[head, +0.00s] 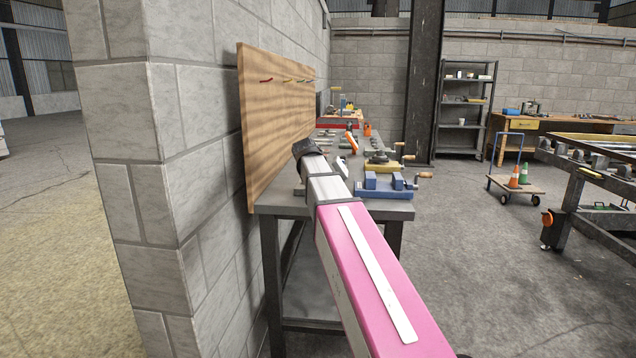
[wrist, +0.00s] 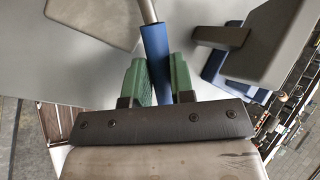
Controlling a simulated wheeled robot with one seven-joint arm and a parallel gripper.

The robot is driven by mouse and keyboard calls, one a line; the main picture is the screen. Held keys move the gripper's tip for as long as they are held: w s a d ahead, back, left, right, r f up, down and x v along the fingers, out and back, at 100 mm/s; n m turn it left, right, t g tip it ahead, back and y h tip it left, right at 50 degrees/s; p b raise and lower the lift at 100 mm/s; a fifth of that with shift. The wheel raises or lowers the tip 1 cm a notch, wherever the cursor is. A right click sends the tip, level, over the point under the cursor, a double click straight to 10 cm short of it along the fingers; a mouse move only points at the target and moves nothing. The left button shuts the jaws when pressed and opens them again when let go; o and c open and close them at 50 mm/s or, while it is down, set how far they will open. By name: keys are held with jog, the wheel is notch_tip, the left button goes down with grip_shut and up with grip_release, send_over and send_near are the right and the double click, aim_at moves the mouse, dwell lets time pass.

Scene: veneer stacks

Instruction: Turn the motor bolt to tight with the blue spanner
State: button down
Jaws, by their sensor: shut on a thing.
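In the wrist view the green fingers of my gripper (wrist: 158,75) are shut on the blue handle (wrist: 154,45) of the blue spanner. The handle stands between the two pads, and a grey metal shaft (wrist: 148,10) runs from it out of the top of the picture. The spanner's working end is out of view there. In the head view my pink and grey arm reaches over the bench (head: 390,210), and its dark end hides the fingers and the spanner. I cannot make out the motor bolt in either view.
A blue vise (head: 385,186) sits at the bench's near right; part of it shows close right of my fingers in the wrist view (wrist: 214,68). Behind it is a yellow-based device (head: 382,162). A wooden pegboard (head: 275,100) and block wall (head: 180,130) bound the left. Floor right is partly clear.

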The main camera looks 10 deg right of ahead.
jog(key=shift+r, duration=1.05)
dwell(1.4)
jog(key=shift+r, duration=2.45)
jog(key=shift+a, duration=0.1)
jog(key=shift+s+a+m+g+h, duration=0.15)
jog(key=shift+a+m+g+h, duration=0.25)
jog(key=shift+m, duration=0.4)
jog(key=shift+a+f, duration=0.1)
jog(key=shift+f, duration=0.05)
jog(key=shift+f, duration=2.6)
jog(key=shift+f, duration=1)
